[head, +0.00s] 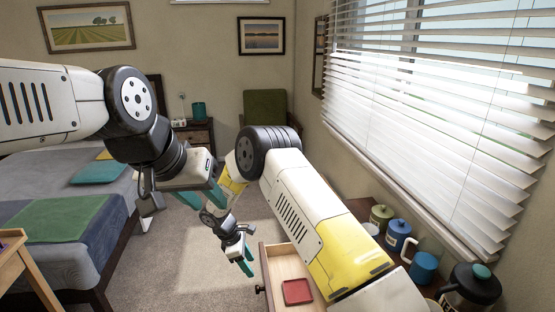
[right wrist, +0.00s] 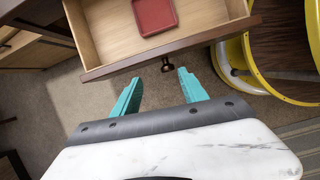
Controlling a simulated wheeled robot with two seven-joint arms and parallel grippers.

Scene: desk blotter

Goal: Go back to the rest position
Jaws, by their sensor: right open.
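My left gripper (head: 183,198) hangs in front of the bed in the head view, seen from the side. I cannot tell whether its teal fingers are apart. My right gripper (head: 246,267) points down just left of the open drawer (head: 279,262). In the right wrist view its two teal fingers (right wrist: 159,92) are spread and empty. The drawer's dark knob (right wrist: 167,65) lies just beyond the fingertips, with no visible contact. A red square tray (head: 297,291) lies inside the drawer; it also shows in the right wrist view (right wrist: 154,16).
The bed (head: 75,262) is at left, with a wooden stand (head: 22,268) in front. Several canisters, a blue mug (head: 423,267) and a dark kettle (head: 473,285) stand on the desk by the window blinds. Carpet (head: 190,262) is clear between bed and drawer.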

